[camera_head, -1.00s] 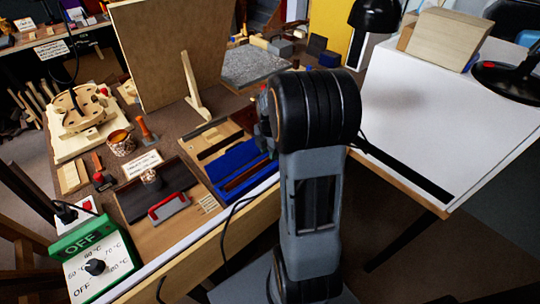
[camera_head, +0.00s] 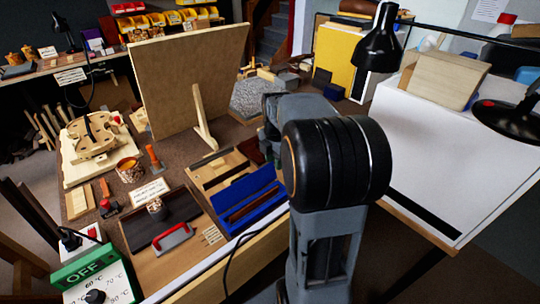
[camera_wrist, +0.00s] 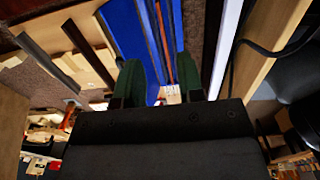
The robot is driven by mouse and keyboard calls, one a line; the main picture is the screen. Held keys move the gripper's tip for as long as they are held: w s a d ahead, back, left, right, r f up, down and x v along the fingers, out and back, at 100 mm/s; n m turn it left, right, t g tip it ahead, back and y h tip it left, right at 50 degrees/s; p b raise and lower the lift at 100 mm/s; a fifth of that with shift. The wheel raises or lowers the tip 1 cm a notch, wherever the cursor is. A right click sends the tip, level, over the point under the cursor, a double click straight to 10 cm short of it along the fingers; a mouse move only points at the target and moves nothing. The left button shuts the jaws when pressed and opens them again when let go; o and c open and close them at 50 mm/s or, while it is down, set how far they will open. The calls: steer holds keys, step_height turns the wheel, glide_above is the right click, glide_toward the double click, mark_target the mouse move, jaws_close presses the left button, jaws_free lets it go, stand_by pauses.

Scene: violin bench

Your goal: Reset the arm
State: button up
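My gripper (camera_wrist: 162,78) shows in the wrist view as two dark green fingers standing apart, with nothing held between them. Beyond the gap I see the blue case (camera_wrist: 127,28) with a brown strip along it. In the head view the open blue case (camera_head: 243,203) lies on the bench, just left of my arm. My arm is bent over the bench's right part, and its black joint hides most of the gripper from the head camera.
A large board (camera_head: 190,80) stands upright on the bench with a wooden prop. A violin body (camera_head: 92,137) lies in a fixture at left. A green control box (camera_head: 95,275) is at the front left. A white-topped table (camera_head: 430,150) with lamps stands at right.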

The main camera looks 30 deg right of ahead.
steer(key=s+a+r+m+t+p, duration=0.1)
steer(key=s+a+r+m+p, duration=0.3)
steer(key=a+m, duration=0.4)
steer(key=s+a+r+m+t+p, duration=0.2)
steer(key=s+a+r+m+p, duration=0.3)
steer(key=m, duration=0.6)
steer(key=s+a+r, duration=0.1)
steer(key=s+a, duration=0.1)
steer(key=a, duration=0.1)
steer(key=shift+a+r+t, duration=0.15)
steer(key=shift+a+t, duration=0.15)
